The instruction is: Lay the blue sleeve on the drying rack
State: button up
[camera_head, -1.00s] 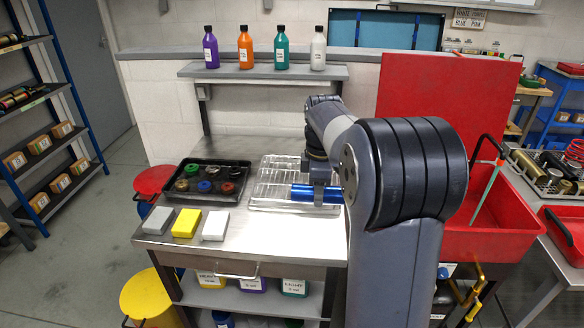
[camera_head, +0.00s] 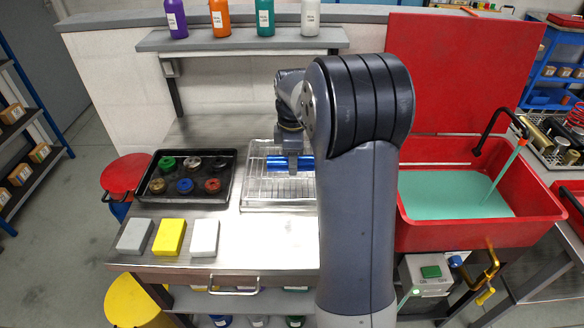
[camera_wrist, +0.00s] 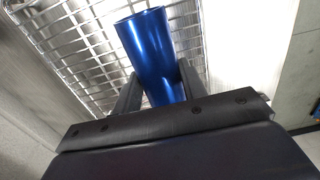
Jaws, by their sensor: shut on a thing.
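The blue sleeve (camera_head: 276,163) is a shiny metallic blue tube, lying level over the wire drying rack (camera_head: 262,188) on the steel bench. My gripper (camera_head: 293,163) comes down from above and is shut on the sleeve. In the wrist view the sleeve (camera_wrist: 150,50) sits between the two dark fingers (camera_wrist: 155,92), its open end pointing away over the rack's wire grid (camera_wrist: 75,40). I cannot tell whether the sleeve touches the wires or is just above them. My arm hides the rack's right side in the head view.
A black tray (camera_head: 150,192) with several coloured caps stands left of the rack. Grey, yellow (camera_head: 169,237) and white blocks lie along the bench front. A red sink (camera_head: 415,238) holding green liquid is at the right. Bottles (camera_head: 265,18) stand on the shelf behind.

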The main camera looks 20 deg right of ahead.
jog(key=shift+f, duration=2)
jog(key=shift+f, duration=0.1)
jog(key=o, duration=1.2)
notch_tip(320, 180, up, 12)
jog(key=shift+r, duration=0.15)
